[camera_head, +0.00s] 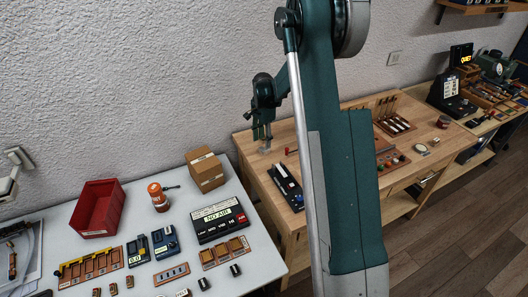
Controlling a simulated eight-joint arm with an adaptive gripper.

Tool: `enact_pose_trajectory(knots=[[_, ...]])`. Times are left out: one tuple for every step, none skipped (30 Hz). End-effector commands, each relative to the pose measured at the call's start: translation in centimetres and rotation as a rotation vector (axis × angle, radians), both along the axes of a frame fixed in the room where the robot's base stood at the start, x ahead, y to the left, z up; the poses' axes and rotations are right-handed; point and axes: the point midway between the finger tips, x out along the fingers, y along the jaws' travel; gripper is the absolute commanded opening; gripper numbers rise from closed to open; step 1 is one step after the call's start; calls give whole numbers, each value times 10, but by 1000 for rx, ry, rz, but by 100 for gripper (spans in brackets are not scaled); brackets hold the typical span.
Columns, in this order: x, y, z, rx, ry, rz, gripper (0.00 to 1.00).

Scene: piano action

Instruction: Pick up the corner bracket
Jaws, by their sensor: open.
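My gripper (262,133) hangs pointing down over the back left corner of the wooden workbench (248,142). Its fingers look apart, with nothing clearly held between them. A small pale grey piece (265,150) shows just below the fingertips, near the bench's left edge. It may be the corner bracket, but it is too small to tell its shape. I cannot tell whether the fingers touch it. My arm hides part of the bench to the right.
A black device (286,186) and a small red item (291,152) are on the bench nearby. On the white table (150,217) are a red bin (97,207), an orange bottle (158,197), a cardboard box (205,170) and a "NO AIR" unit (219,220). The textured wall stands close behind.

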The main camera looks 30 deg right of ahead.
Motion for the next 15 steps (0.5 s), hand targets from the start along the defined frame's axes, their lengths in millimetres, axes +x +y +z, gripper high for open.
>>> enact_pose_trajectory(knots=[[0,0,-6,0,0,0,43],[-1,0,-9,0,0,0,43],[-1,-1,-14,0,0,0,43],[-2,-1,-17,0,0,0,43],[-2,-1,-20,0,0,0,43],[-2,-1,-25,0,0,0,43],[-2,-1,-28,0,0,0,43],[-2,-1,-32,0,0,0,43],[-2,-1,-35,0,0,0,43],[-2,-1,-38,0,0,0,43],[-2,-1,-39,0,0,0,43],[-2,-1,-41,0,0,0,43],[-2,-1,-42,0,0,0,43],[-2,-1,-42,0,0,0,43],[-2,-1,-43,0,0,0,43]])
